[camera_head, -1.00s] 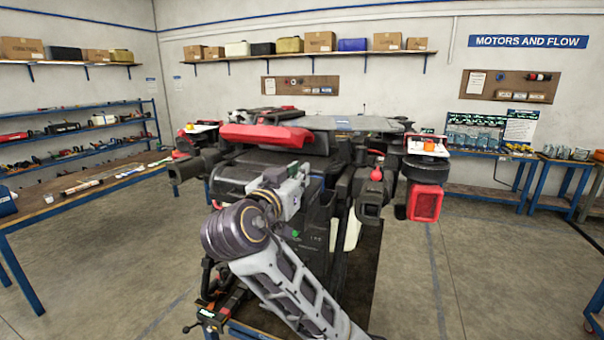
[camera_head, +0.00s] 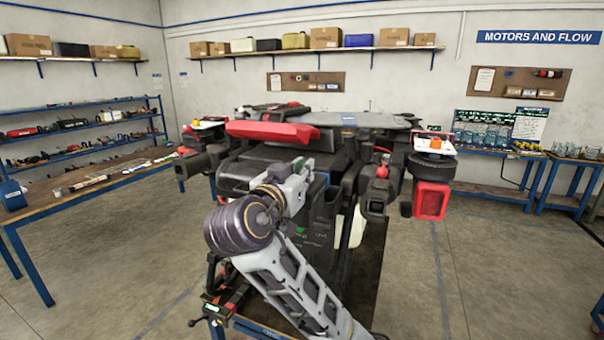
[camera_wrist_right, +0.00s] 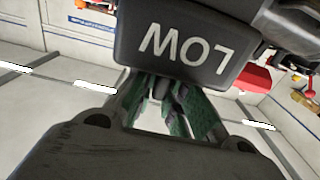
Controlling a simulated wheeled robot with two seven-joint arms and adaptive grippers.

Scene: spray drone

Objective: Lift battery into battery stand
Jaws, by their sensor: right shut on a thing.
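The battery, a dark grey box with "LOW" printed on it (camera_wrist_right: 185,50), fills the upper middle of the right wrist view. The lettering is upside down. My right gripper (camera_wrist_right: 167,92) is shut on it, its green-padded fingers running up to the box's edge. In the head view, my right wrist reaches in beside the black-and-red drone (camera_head: 270,131). My left gripper is not in view.
The drone's motor arms and a red lamp-like block (camera_head: 430,200) stick out to the right. A low blue-framed stand (camera_head: 250,328) is below my arm. A workbench (camera_head: 90,190) is at the left. Open concrete floor lies on both sides.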

